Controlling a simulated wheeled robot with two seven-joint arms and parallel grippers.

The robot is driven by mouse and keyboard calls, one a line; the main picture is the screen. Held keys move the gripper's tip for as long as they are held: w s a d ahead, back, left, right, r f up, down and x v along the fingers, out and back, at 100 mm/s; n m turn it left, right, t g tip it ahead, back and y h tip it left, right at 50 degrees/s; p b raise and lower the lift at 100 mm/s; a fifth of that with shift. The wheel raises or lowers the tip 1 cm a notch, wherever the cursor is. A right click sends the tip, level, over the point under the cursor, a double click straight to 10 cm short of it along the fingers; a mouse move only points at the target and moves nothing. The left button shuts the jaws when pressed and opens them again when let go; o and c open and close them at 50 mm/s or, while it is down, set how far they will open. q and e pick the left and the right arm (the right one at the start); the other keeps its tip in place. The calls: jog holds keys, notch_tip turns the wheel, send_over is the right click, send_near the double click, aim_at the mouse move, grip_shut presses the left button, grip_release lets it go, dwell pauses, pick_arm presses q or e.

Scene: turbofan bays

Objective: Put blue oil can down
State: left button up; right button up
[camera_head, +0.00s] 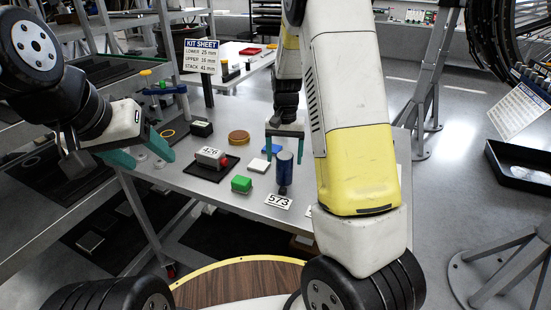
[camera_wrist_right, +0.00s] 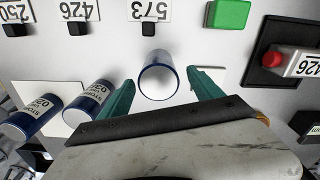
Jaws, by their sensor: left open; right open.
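The blue oil can (camera_head: 284,169) stands upright on the grey table, just behind the tag marked 573 (camera_head: 278,201). In the right wrist view the can (camera_wrist_right: 158,76) shows end-on between my right fingers. My right gripper (camera_head: 284,148) is open around it, with a finger on either side and visible gaps in the wrist view (camera_wrist_right: 161,82). My left gripper (camera_head: 154,162) is open and empty over the table's left part. No other hand holds the can.
A green block (camera_head: 241,184), a white-and-red piece labelled 426 (camera_head: 210,157) on a dark pad, a white square (camera_head: 259,165) and a brown disc (camera_head: 238,137) lie nearby. Two more blue cans (camera_wrist_right: 90,98) (camera_wrist_right: 30,118) show at left in the wrist view. A kit sheet sign (camera_head: 202,56) stands behind.

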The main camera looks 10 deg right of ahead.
aim_at(284, 172)
jog(key=f, duration=0.6)
jog(key=shift+s+f, duration=0.25)
jog(key=shift+f, duration=0.05)
grip_shut()
jog(key=shift+r, duration=0.1)
